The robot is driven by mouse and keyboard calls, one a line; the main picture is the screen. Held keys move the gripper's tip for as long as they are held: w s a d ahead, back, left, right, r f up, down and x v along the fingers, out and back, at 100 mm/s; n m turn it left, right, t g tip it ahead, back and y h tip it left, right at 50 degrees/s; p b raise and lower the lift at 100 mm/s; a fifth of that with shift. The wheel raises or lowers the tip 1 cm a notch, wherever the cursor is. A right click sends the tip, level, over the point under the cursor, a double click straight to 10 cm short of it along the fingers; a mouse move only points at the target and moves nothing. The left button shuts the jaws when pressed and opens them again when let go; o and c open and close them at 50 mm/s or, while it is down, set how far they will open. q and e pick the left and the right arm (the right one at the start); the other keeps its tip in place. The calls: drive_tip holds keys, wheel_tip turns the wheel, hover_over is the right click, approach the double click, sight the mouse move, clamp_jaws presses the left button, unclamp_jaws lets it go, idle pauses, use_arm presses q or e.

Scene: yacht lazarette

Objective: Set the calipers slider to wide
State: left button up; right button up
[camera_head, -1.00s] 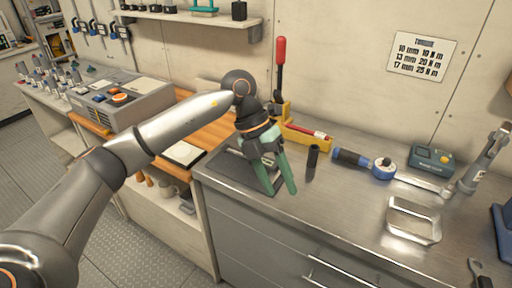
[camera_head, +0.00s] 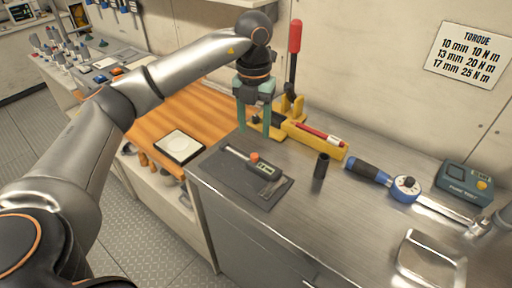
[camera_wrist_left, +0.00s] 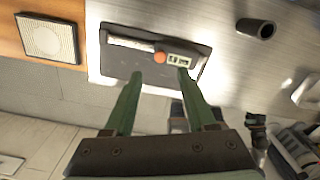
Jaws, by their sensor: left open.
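The calipers (camera_head: 238,154) lie on a dark mat (camera_head: 228,172) at the left end of the steel bench. They have a light beam, a display block and an orange knob (camera_head: 254,157). In the left wrist view the calipers (camera_wrist_left: 130,43) show with the orange knob (camera_wrist_left: 160,57) beside the display. My left gripper (camera_head: 254,130) has green fingers pointing down, behind the calipers in the head view. It is open and empty. In the left wrist view my left gripper (camera_wrist_left: 160,75) has its fingertips apart on either side of the knob's line, not clearly touching anything. My right gripper is not in view.
A yellow tray (camera_head: 316,140) with a red marker and a red-handled yellow lever (camera_head: 294,60) stand behind the mat.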

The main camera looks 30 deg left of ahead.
sight(255, 154)
use_arm(q)
wheel_tip(255, 154, down, 8)
drive_tip(key=shift+w, duration=0.1)
drive_tip(key=shift+c, duration=0.2)
clamp_jaws()
idle(0.4)
idle(0.9)
